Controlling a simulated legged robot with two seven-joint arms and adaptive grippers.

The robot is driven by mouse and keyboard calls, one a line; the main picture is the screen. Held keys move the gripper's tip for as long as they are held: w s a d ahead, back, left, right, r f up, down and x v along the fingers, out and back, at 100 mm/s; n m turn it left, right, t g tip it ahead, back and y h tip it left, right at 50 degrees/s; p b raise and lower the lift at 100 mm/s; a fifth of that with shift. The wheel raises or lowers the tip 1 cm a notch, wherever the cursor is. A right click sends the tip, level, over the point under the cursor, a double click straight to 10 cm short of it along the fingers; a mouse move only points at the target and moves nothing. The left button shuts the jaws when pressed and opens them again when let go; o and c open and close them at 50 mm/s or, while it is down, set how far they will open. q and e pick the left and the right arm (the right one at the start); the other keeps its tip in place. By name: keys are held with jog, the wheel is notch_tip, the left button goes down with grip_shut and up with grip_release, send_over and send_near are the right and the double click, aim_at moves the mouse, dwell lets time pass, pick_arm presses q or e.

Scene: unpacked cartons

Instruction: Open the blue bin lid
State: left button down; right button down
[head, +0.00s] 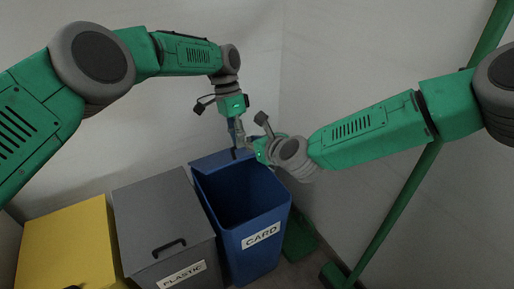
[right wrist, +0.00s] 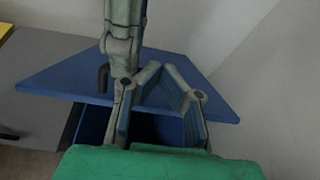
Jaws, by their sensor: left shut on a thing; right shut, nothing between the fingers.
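The blue bin (head: 262,215), labelled CARD, stands at the right end of the row, its dark inside showing from above. In the right wrist view its blue lid (right wrist: 70,78) is raised at the back, with a dark hooked handle (right wrist: 103,78). My left gripper (head: 238,137) reaches down to the lid from above and is shut on it; the exact contact is partly hidden. My right gripper (head: 258,150) is close beside it, shut and empty. Its fingers (right wrist: 158,70) show in front of the lid in the right wrist view.
A grey bin (head: 165,215) labelled PLASTIC, with a closed lid and dark handle, stands left of the blue bin. A yellow bin (head: 65,245) stands further left. White walls meet in a corner close behind the bins.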

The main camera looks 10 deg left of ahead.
pick_arm(q)
jog(key=c, duration=1.6)
grip_release()
jog(key=shift+w+a+f, duration=0.3)
jog(key=shift+a+f, duration=0.15)
jog(key=shift+a, duration=0.05)
jog(key=shift+r, duration=0.1)
